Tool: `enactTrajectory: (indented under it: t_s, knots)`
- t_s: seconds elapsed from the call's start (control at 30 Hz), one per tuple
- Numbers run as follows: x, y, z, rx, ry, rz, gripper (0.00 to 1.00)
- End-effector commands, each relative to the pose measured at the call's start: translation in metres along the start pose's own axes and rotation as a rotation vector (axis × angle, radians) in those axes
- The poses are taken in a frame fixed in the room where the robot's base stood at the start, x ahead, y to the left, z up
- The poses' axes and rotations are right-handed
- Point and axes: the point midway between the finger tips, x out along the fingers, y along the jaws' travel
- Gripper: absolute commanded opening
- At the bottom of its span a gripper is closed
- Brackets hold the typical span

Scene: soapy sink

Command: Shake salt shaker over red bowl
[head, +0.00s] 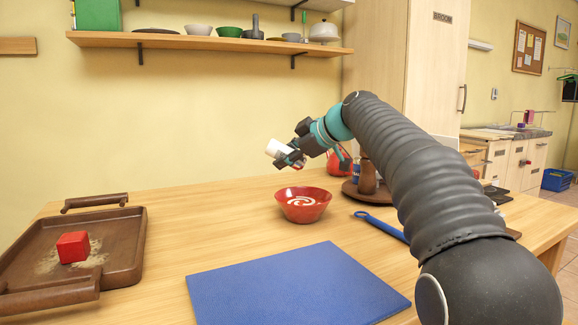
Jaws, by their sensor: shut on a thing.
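The red bowl (303,208) stands on the wooden table and has a white swirl inside. My gripper (288,157) is above it, a little to its left in the picture. It is shut on a white cylinder (275,148), which looks like the salt shaker. The shaker is tilted, with its pale end up and to the left. Its other end is partly hidden by the fingers. It is apart from the bowl, with a clear gap between them.
A blue cutting board (297,287) lies in front of the bowl. A brown tray (125,245) with a red cube (73,247) is at left. A red container (339,162) and round wooden tray (352,190) stand behind my arm. A blue-handled utensil (380,225) lies right of the bowl.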

Motion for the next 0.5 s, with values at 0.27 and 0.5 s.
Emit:
enactTrajectory:
  t_s: [0.27, 0.5]
  knots:
    - [0.0016, -0.0012, -0.0003, 0.026, 0.041, 0.012, 0.02]
    - [0.0014, -0.0008, -0.0007, 0.026, 0.042, 0.012, 0.02]
